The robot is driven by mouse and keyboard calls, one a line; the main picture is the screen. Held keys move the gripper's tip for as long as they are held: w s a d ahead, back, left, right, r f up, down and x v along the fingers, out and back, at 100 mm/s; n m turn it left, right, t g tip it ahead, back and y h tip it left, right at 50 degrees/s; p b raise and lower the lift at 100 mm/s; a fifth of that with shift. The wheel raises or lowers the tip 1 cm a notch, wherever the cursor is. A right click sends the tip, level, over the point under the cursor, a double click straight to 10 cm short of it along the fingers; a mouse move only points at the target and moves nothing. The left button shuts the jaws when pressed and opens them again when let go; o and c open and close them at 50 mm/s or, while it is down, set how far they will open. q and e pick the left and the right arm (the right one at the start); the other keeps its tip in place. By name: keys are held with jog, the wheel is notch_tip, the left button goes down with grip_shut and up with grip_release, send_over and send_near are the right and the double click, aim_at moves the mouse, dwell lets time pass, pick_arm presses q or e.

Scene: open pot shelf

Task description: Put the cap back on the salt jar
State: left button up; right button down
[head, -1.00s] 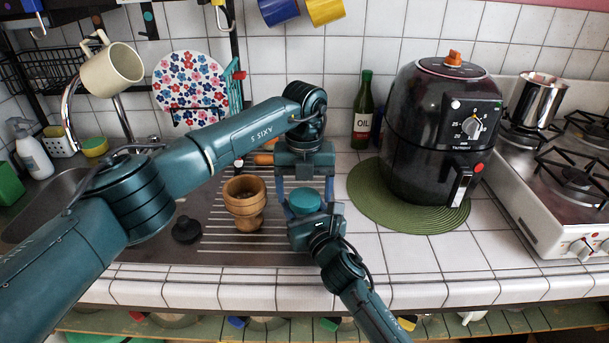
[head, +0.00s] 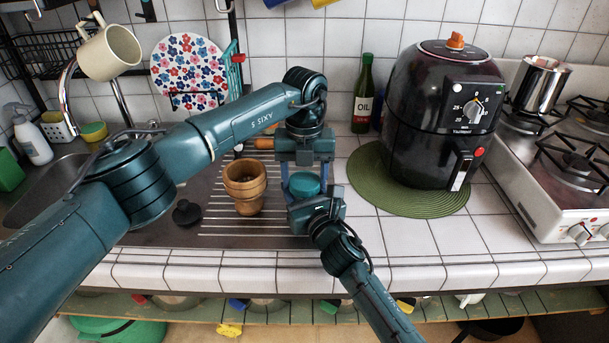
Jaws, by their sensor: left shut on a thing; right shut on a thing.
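A round teal cap (head: 305,183) shows between the downward blue fingers of my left gripper (head: 304,177), which is shut on it from above. My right gripper (head: 314,203) reaches up from the front, directly below and in front of the cap. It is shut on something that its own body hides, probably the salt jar. I cannot make out the jar, nor whether the cap is seated on it.
A black air fryer (head: 436,120) on a green mat (head: 385,195) and an oil bottle (head: 363,95) stand right. The front tiles are clear.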

pick_arm(q)
jog(key=m, duration=0.3)
jog(key=o, duration=1.1)
jog(key=shift+r, duration=2.3)
